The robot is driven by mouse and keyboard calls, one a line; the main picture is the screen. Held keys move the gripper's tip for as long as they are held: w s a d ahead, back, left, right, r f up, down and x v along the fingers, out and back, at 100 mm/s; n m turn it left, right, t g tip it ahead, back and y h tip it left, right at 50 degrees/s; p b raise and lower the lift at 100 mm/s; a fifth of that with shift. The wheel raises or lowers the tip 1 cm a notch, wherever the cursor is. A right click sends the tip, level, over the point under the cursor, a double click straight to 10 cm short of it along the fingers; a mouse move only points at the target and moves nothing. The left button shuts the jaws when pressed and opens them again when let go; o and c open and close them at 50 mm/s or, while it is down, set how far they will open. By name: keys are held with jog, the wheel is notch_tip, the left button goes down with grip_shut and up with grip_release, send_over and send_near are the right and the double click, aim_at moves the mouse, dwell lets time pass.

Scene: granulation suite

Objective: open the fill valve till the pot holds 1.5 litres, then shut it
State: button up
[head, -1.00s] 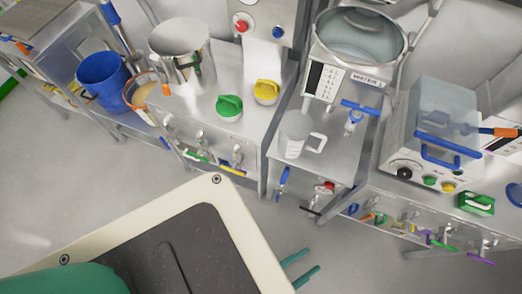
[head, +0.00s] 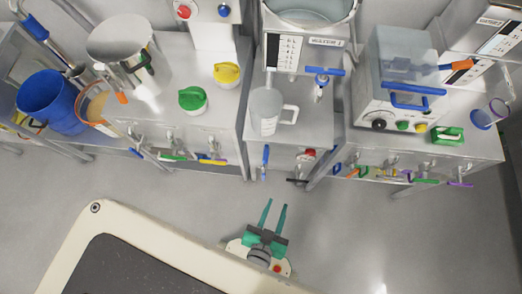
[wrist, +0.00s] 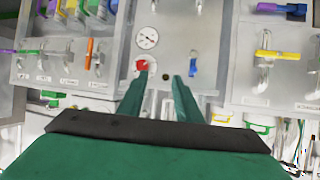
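A pale measuring jug (head: 267,110) with a handle and side markings stands upright on the steel stand, below and left of the water tank's tap; I cannot tell its level. The water tank (head: 308,18) has a clear bowl and a printed scale. Its tap has a blue lever (head: 325,71) lying roughly crosswise. My gripper (head: 272,207) is open and empty, low in front of the stand, apart from everything. In the wrist view, its open fingers (wrist: 162,82) point at the stand's front panel, which bears a red knob (wrist: 143,66) and a blue handle (wrist: 193,66).
To the left, a bench holds a steel pot (head: 120,45), a green-lidded item (head: 193,99) and a yellow-lidded one (head: 227,74), beside a blue bucket (head: 48,98). To the right, a bench holds a clear-topped machine (head: 400,85). Coloured valve handles line both bench fronts. The floor (head: 400,230) is clear.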

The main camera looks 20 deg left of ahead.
jog(key=w+a+f+n+g+y, duration=0.1)
jog(key=w+a+f+g, duration=0.15)
jog(key=f, duration=0.55)
jog(key=w+a+f+g, duration=0.1)
jog(key=w+f, duration=0.3)
jog(key=f, duration=0.4)
jog(key=n+g+y, duration=0.1)
jog(key=g, duration=0.4)
send_near(263, 176)
notch_tip(263, 176, down, 4)
jog(key=shift+w+a+f+n, duration=0.1)
jog(key=shift+w+f+n, duration=0.2)
jog(key=shift+w+f, duration=0.45)
jog(key=x, duration=1)
jog(key=shift+a+f, duration=0.15)
jog(key=shift+a, duration=0.05)
